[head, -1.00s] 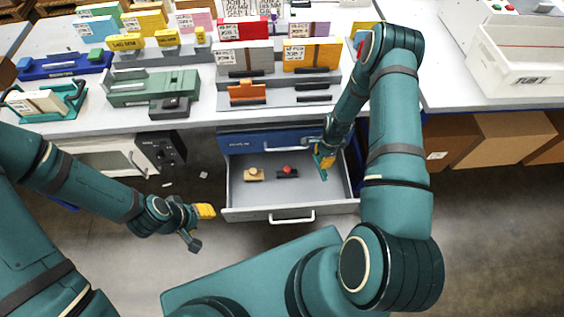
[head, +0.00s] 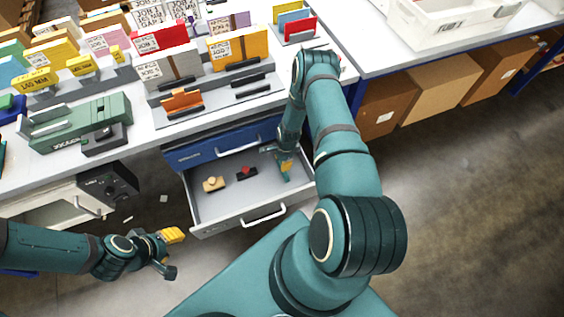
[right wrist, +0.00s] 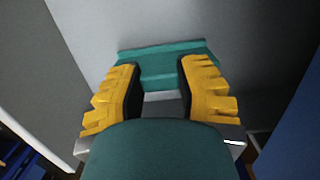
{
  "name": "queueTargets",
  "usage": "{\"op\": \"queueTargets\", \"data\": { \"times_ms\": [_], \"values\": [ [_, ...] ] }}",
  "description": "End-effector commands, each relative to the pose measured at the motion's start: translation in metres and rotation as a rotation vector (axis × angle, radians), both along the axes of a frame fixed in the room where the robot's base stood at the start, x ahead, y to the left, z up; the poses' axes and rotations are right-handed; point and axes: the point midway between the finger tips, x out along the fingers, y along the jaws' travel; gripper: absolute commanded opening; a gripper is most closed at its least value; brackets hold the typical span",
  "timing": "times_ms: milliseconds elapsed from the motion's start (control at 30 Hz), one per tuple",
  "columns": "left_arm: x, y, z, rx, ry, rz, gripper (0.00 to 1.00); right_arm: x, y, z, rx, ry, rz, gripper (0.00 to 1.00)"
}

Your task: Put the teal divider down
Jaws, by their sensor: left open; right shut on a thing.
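The teal divider (right wrist: 162,66) shows in the right wrist view between the yellow fingertips of my right gripper (right wrist: 160,92), which is shut on it. In the head view my right gripper (head: 286,166) is inside the open drawer, near its right side. The divider is a small teal piece (head: 286,177) below the fingers there. I cannot tell whether it touches the drawer floor. My left gripper (head: 171,252) is open and empty, in front of the drawer to the left and over the floor.
The open grey drawer (head: 219,212) holds a tan stamp (head: 213,184) and a dark one with a red knob (head: 246,172). A closed blue drawer (head: 215,147) is above. The table holds card racks and a green device (head: 78,124). Cardboard boxes (head: 440,84) stand right.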

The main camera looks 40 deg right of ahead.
Motion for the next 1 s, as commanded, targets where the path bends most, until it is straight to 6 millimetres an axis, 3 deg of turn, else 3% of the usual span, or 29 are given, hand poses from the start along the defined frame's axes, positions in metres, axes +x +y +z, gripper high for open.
{"op": "queueTargets", "data": {
  "times_ms": [400,433,500,867,1000],
  "values": [
    [0.001,0.0,-0.005,0.0,-0.002,0.0,0.43,0.001,0.0,-0.006,0.0,-0.001,0.0,0.0],
    [0.001,0.0,-0.005,0.0,-0.002,0.0,0.43,0.0,0.0,-0.006,0.0,-0.001,0.0,0.45],
    [0.001,0.0,-0.004,0.0,-0.002,0.0,0.43,0.0,0.0,-0.005,0.0,-0.001,0.0,0.61],
    [0.001,0.0,-0.001,0.0,-0.002,0.001,0.43,0.0,0.0,-0.002,0.0,-0.001,0.001,0.61],
    [0.0,0.0,0.004,0.0,-0.001,0.0,0.43,0.001,-0.002,0.014,-0.001,-0.003,0.001,0.61]
  ]
}}
